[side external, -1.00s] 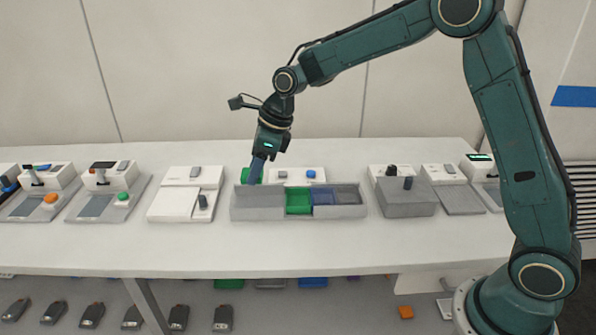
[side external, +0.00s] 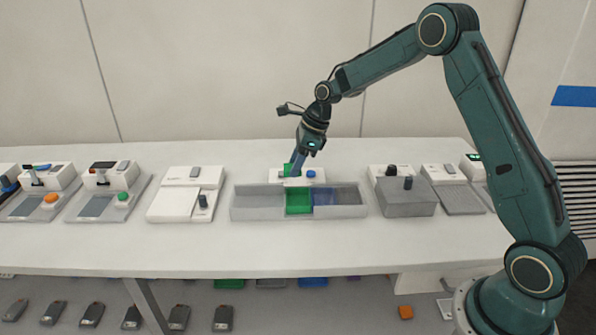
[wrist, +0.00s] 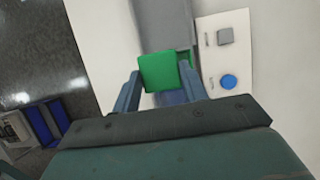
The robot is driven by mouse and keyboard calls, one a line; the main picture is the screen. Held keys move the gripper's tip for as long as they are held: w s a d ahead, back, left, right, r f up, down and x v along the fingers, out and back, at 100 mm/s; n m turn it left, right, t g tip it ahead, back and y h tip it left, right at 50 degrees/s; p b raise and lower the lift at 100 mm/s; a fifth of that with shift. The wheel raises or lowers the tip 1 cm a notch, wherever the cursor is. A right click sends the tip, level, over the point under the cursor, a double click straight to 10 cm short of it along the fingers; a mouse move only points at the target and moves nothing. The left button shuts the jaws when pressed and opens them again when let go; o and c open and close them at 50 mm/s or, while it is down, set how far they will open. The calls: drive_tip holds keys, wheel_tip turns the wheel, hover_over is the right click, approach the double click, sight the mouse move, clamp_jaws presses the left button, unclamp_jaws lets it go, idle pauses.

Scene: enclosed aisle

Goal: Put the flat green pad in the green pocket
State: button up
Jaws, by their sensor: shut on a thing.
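My gripper (side external: 294,172) is shut on the flat green pad (side external: 287,170) and points down near the back rim of the grey tray (side external: 256,204). In the wrist view, the pad (wrist: 160,72) shows between the two fingers of my gripper (wrist: 160,78). The green pocket (side external: 299,203) is in the middle of the tray, left of a blue pocket (side external: 335,200). In the side view the pad appears higher than the green pocket, at its left part. How far it is in front of or behind the pocket is hard to tell.
A white panel with a blue button (side external: 311,174) stands just behind the tray; the button also shows in the wrist view (wrist: 228,82). A white device (side external: 184,192) is to the left and a grey box (side external: 406,197) to the right. Bare table lies in front.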

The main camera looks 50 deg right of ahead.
drive_tip(key=shift+d+f, duration=0.2)
drive_tip(key=shift+d, duration=0.35)
drive_tip(key=shift+d+f, duration=0.2)
drive_tip(key=shift+d, duration=0.3)
drive_tip(key=shift+f, duration=0.2)
drive_tip(key=shift+f, duration=3.8)
drive_tip(key=o, duration=1.1)
drive_tip(key=shift+c, duration=0.2)
